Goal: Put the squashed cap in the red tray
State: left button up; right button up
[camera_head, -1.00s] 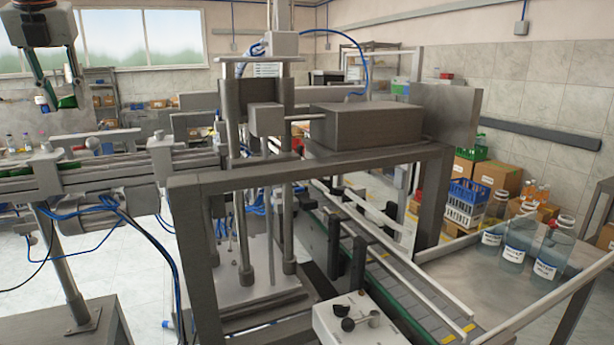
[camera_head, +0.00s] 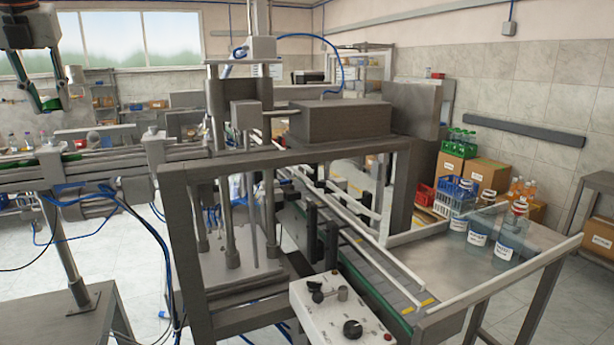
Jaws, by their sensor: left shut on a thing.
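My left gripper (camera_head: 48,105) hangs at the upper left, above the cap track. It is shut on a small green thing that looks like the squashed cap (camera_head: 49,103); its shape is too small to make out. Other green caps (camera_head: 72,157) sit in the metal cap track (camera_head: 100,170) below. I cannot make out the red tray for sure; a red container (camera_head: 424,194) stands low at the right, by the cardboard boxes. My right gripper is not in view.
The machine's metal frame (camera_head: 300,157) fills the middle, with a conveyor (camera_head: 370,280) and a white control box (camera_head: 340,310) in front. Bottles (camera_head: 508,240) stand on the side table (camera_head: 545,240) at the right. Blue cables (camera_head: 90,200) hang below the track.

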pick_arm(q)
jog(key=s+a+f+n, duration=0.1)
jog(key=s+a+f, duration=0.35)
jog(key=a, duration=0.25)
jog(key=s+a+f+n, duration=0.1)
jog(key=s+a+f, duration=0.2)
jog(key=s+a, duration=0.4)
jog(key=s+a+f, duration=0.3)
jog(key=s+f, duration=0.1)
jog(key=f, duration=0.6)
jog(key=s+a+f, duration=0.3)
jog(key=s+f, duration=0.2)
jog(key=f, duration=0.5)
jog(key=d+f+m, duration=0.2)
jog(key=d+f, duration=1.5)
jog(key=f, duration=0.2)
jog(key=w+d+f+m+h, duration=0.1)
jog(key=d+f+m, duration=0.1)
jog(key=d, duration=0.6)
jog(key=w+d+f+m+h, duration=0.1)
jog(key=w+d+f+m, duration=0.1)
jog(key=d, duration=0.7)
jog(key=shift+d+f+m+t, duration=0.15)
jog(key=shift+d+m+t, duration=0.15)
jog(key=shift+m, duration=0.2)
jog(key=shift+m, duration=0.3)
